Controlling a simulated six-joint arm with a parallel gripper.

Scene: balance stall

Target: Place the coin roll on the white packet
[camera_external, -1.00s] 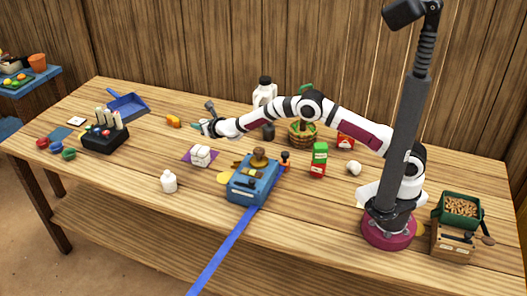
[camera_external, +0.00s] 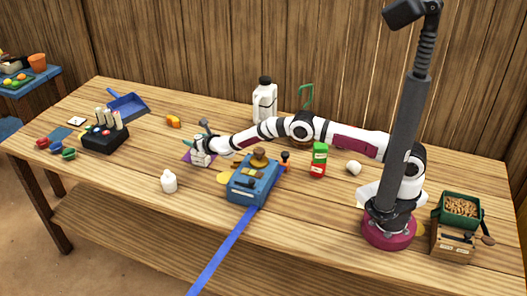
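A white packet (camera_external: 200,159) sits on a purple cloth (camera_external: 188,157) left of the table's middle. My gripper (camera_external: 201,146) is right over the packet, at its upper edge. I cannot tell whether they touch. The gripper's fingers are too small to tell open from shut. I cannot make out a coin roll for certain; anything between the fingers is too small to see.
A blue box scale (camera_external: 250,184) with a weight on top stands right of the packet. A small white bottle (camera_external: 169,182) stands in front left. A black rack (camera_external: 104,138) is farther left. A green and red box (camera_external: 318,160) stands right. Table between rack and packet is free.

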